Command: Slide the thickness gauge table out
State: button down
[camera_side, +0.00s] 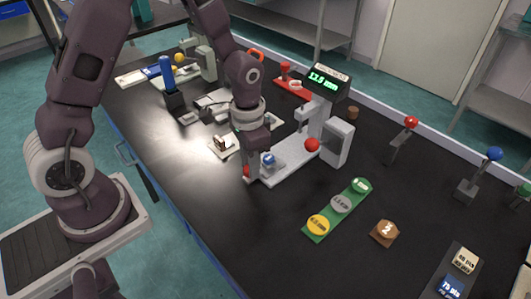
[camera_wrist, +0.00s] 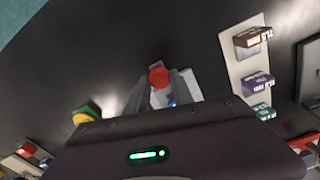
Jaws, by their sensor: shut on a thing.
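The thickness gauge (camera_side: 322,112) stands mid-bench in the side view, its display reading about 13.5 mm, with a red ball on its side. Its white table (camera_side: 292,163) extends from the foot of the gauge toward my arm, and a small blue block (camera_side: 268,159) sits over its near end. My gripper (camera_side: 252,172) is down at that near end, shut on a red knob (camera_side: 246,171). In the wrist view the red knob (camera_wrist: 158,76) shows between my fingers, with part of the white table behind it. The exact finger contact is partly hidden.
A pale tray (camera_side: 222,146) with small blocks lies to the left. The black bench in front of the table is clear.

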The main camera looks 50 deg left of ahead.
jog(key=shift+s, duration=0.3)
jog(key=c, duration=1.1)
grip_release()
jog(key=shift+w+r, duration=0.1)
notch_tip(320, 180, up, 6)
jog(key=shift+r, duration=0.45)
